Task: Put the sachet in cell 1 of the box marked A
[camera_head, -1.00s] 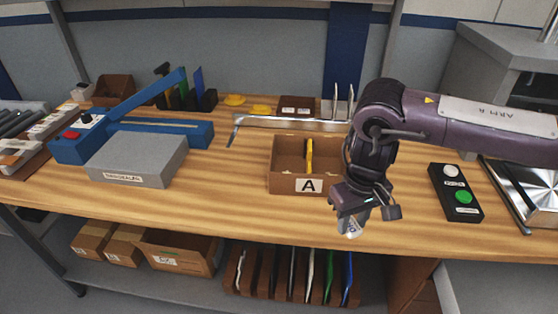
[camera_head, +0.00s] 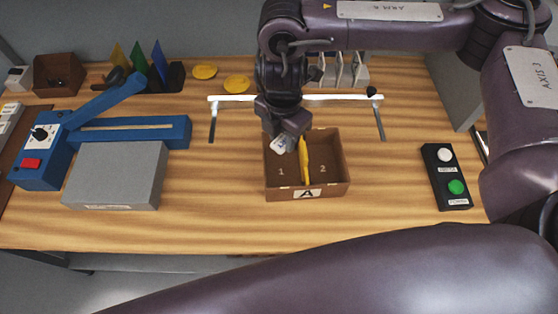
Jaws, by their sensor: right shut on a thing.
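The box marked A (camera_head: 308,194) is a brown open box on the bench. A yellow divider (camera_head: 304,160) splits it into cell 1 (camera_head: 280,172) on the left and cell 2 (camera_head: 322,170) on the right. My right gripper (camera_head: 284,138) is above the back part of cell 1, pointing down. It is shut on the sachet (camera_head: 279,146), a small whitish packet partly hidden by the gripper. Cell 1's visible floor is bare. My left gripper is not in view.
A blue sealer with a lever (camera_head: 130,132) and a grey block (camera_head: 118,172) stand left of the box. A black button panel (camera_head: 446,176) lies to the right. A white rail (camera_head: 230,98) and yellow dishes (camera_head: 205,71) are behind. Bench in front of the box is clear.

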